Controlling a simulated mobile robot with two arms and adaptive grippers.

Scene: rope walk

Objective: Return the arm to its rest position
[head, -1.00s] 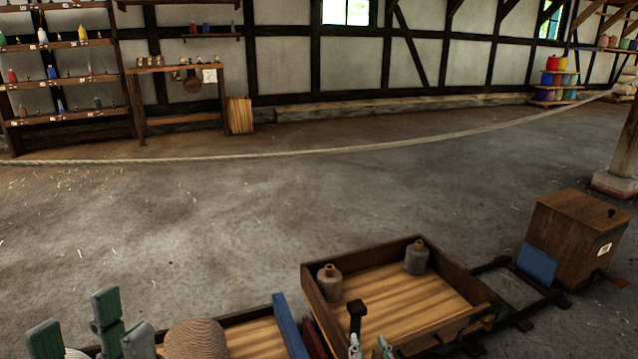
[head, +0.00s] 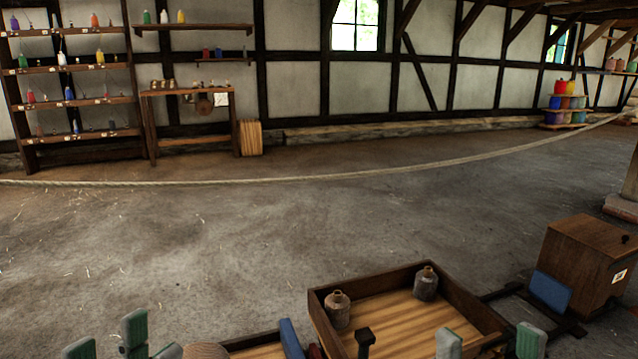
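My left gripper (head: 108,340) shows at the bottom left edge. Its green and grey fingers point up and stand apart, with nothing seen between the tips. My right gripper (head: 488,341) shows at the bottom edge right of centre, in front of the wooden tray. Its two green-padded fingers stand well apart, with nothing seen between them. The lower parts of both grippers and most of both arms are out of the frame.
A wooden tray (head: 456,283) holds two grey-brown jars (head: 339,309) (head: 426,283). A wooden chest (head: 590,258) stands at right. A long rope (head: 330,175) spans the room. Open floor (head: 230,240) lies between.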

